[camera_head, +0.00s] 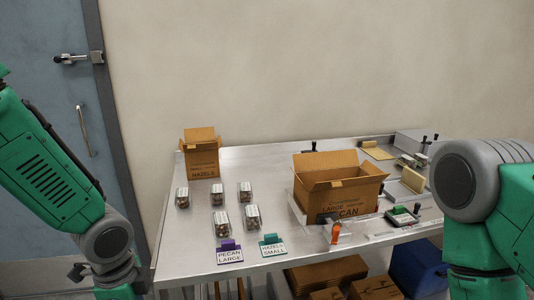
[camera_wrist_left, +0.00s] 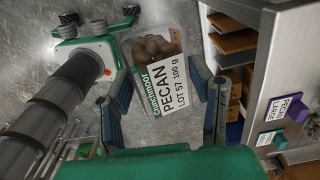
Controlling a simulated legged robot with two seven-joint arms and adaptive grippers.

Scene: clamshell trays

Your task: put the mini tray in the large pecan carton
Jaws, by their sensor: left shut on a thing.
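My left gripper (camera_wrist_left: 162,100) is shut on a clear clamshell tray (camera_wrist_left: 152,75) with brown nuts inside and a white and green label reading PECAN, 100 g. In the left wrist view the tray lies between the two fingers, beside and outside the table's edge. The left gripper and this tray are out of the head view. The large pecan carton (camera_head: 345,200) stands on the table right of centre, with its top flaps open; its floor is hidden. My right arm shows at the right of the head view, but its gripper does not.
Several clamshell trays (camera_head: 220,221) stand on the table's left half. A smaller open hazels carton (camera_head: 202,170) is at the back left. An orange-handled tool (camera_head: 335,233) lies before the large carton.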

